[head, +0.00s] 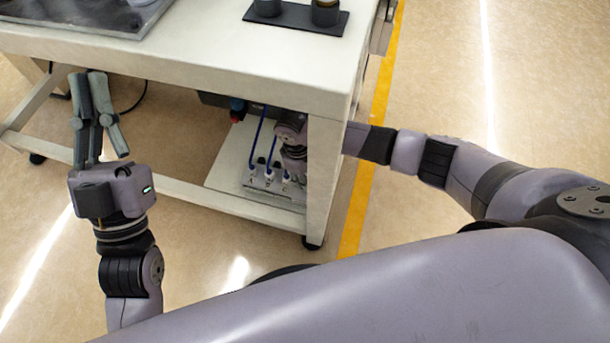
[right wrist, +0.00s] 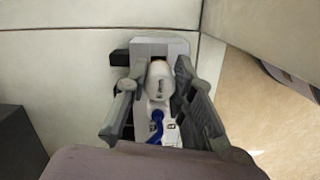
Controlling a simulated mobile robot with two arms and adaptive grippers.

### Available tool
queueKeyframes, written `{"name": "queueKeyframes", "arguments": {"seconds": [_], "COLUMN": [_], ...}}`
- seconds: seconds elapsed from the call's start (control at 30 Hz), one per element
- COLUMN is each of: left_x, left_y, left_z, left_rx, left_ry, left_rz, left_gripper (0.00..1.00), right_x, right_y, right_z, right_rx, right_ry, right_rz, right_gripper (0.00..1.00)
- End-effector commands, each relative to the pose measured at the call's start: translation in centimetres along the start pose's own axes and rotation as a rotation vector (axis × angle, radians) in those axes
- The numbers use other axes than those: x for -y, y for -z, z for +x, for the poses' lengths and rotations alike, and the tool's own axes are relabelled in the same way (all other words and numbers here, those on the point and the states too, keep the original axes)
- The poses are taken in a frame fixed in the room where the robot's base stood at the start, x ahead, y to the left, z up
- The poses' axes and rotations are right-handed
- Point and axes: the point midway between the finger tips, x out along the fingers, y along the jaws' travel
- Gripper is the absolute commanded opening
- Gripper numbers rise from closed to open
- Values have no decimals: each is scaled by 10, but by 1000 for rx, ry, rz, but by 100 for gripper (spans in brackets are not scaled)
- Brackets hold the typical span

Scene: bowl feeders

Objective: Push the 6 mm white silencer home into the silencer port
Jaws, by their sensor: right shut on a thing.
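In the right wrist view the white silencer (right wrist: 159,82) is a rounded white piece between the fingers of my right gripper (right wrist: 160,75), which is shut on it. It is up against a grey valve block (right wrist: 151,48); how deep it sits in the port cannot be told, as the port is hidden. In the head view my right gripper (head: 294,165) is under the table, low over the block and partly behind the table leg. My left gripper (head: 88,76) is away at the left, in front of the table, with nothing seen in it; its finger gap is unclear.
Blue tubes (head: 256,137) run down to fittings on a pale panel (head: 229,161) under the table; a blue tube (right wrist: 157,127) is close below the silencer. The white table leg (head: 323,175) stands right beside my right arm. The tabletop (head: 205,42) is overhead.

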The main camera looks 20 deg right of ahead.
Motion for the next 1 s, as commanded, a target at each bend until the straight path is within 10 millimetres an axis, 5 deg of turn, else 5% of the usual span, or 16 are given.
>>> {"name": "queueKeyframes", "arguments": {"seconds": [1.0], "left_x": [1], "left_y": [-13], "left_z": [-2], "left_rx": [71], "left_ry": [3], "left_rz": [1], "left_gripper": [0], "right_x": [0], "right_y": [0], "right_z": [2], "right_rx": [0], "right_ry": [0], "right_rz": [0], "right_gripper": [0]}}
